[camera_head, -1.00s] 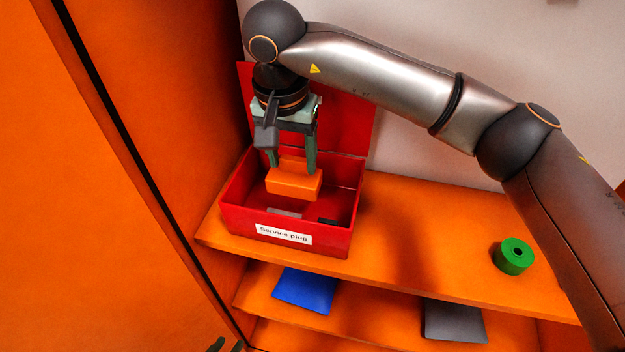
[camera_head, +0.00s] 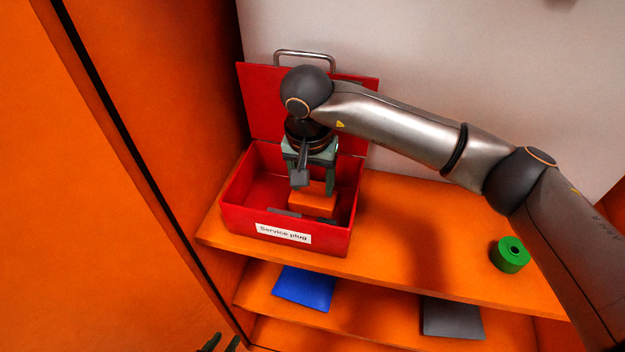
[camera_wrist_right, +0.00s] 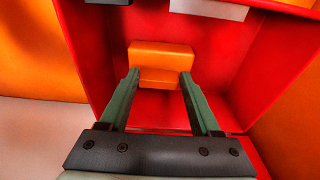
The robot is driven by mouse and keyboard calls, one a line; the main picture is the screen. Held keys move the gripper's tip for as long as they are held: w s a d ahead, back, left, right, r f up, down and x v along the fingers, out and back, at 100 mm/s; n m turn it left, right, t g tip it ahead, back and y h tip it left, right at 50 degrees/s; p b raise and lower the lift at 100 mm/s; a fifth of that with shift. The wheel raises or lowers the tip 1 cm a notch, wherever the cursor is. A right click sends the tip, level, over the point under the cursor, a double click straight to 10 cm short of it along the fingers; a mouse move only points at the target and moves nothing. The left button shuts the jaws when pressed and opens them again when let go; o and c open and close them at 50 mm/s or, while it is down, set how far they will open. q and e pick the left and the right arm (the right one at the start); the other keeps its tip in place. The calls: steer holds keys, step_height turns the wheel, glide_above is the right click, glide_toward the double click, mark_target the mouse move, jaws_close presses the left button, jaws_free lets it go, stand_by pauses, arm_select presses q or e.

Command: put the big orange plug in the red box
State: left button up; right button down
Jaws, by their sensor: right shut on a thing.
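The big orange plug (camera_head: 313,203) is inside the open red box (camera_head: 240,218), toward its right side. My right gripper (camera_head: 314,188) points down into the box and is shut on the plug. In the right wrist view the plug (camera_wrist_right: 160,57) sits between the two green fingertips (camera_wrist_right: 160,76), with red walls around it. I cannot tell whether the plug touches the box floor. The box has a "Service plug" label (camera_head: 283,232) on its front and its lid (camera_head: 262,95) stands open at the back. My left gripper (camera_head: 222,343) shows only its fingertips, apart, at the bottom edge.
A grey and a dark piece lie in the box near its front wall. A green roll (camera_head: 510,255) stands on the orange shelf (camera_head: 420,240) at the right. A blue item (camera_head: 304,288) and a grey item (camera_head: 452,317) lie on the shelf below. An orange panel (camera_head: 90,200) rises at the left.

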mark_target(310, 205)
steer(key=shift+c, duration=0.5)
jaws_free()
steer(key=shift+r+p, duration=0.25)
steer(key=shift+p, duration=0.1)
step_height(310, 205, up, 12)
steer(key=s, duration=0.1)
steer(key=shift+s+a+f+b, duration=0.2)
steer(key=shift+s+a+b, duration=0.1)
steer(key=shift+s+b, duration=0.05)
